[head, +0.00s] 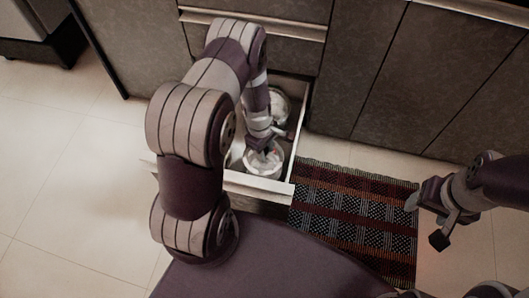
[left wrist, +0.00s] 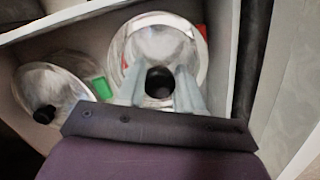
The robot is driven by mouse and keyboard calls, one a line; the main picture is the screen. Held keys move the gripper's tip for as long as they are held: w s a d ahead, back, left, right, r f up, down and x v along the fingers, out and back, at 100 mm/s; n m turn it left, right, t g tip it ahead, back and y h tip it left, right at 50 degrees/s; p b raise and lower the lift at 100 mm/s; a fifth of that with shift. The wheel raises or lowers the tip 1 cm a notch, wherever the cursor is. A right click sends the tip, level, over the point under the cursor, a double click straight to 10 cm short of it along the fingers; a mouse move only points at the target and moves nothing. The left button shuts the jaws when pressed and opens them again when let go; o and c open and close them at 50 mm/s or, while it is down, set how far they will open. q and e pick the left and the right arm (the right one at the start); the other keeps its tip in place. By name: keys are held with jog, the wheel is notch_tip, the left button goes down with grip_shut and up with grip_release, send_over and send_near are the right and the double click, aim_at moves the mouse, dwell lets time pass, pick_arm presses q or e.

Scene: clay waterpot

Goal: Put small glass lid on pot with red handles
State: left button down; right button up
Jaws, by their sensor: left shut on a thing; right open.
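My left gripper (left wrist: 160,88) reaches down into the open drawer and is shut on the black knob of a glass lid (left wrist: 152,40). In the left wrist view the lid lies over the pot with red handles (left wrist: 203,31), which is mostly hidden under it. I cannot tell whether the lid rests fully on the rim. In the head view this pot (head: 263,172) stands near the drawer's front, below my left gripper (head: 262,146). My right gripper (head: 424,221) is open and empty, above the floor at the right.
Beside it in the drawer (head: 240,184) stands a second pot with a green handle (left wrist: 102,87), under another glass lid (left wrist: 50,88) with a black knob. Drawer walls are close around both pots. A striped rug (head: 350,215) lies right of the drawer, before closed cabinets (head: 420,80).

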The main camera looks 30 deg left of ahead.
pick_arm(q)
notch_tip(320, 180, down, 5)
jog(key=b, duration=0.5)
jog(key=shift+s+f, duration=0.1)
jog(key=shift+f, duration=0.05)
jog(key=shift+f+b, duration=0.3)
jog(key=shift+f, duration=0.3)
jog(key=shift+f+p, duration=0.2)
jog(key=shift+p, duration=0.1)
dwell(0.4)
jog(key=c, duration=0.6)
grip_release()
jog(key=shift+c, duration=0.2)
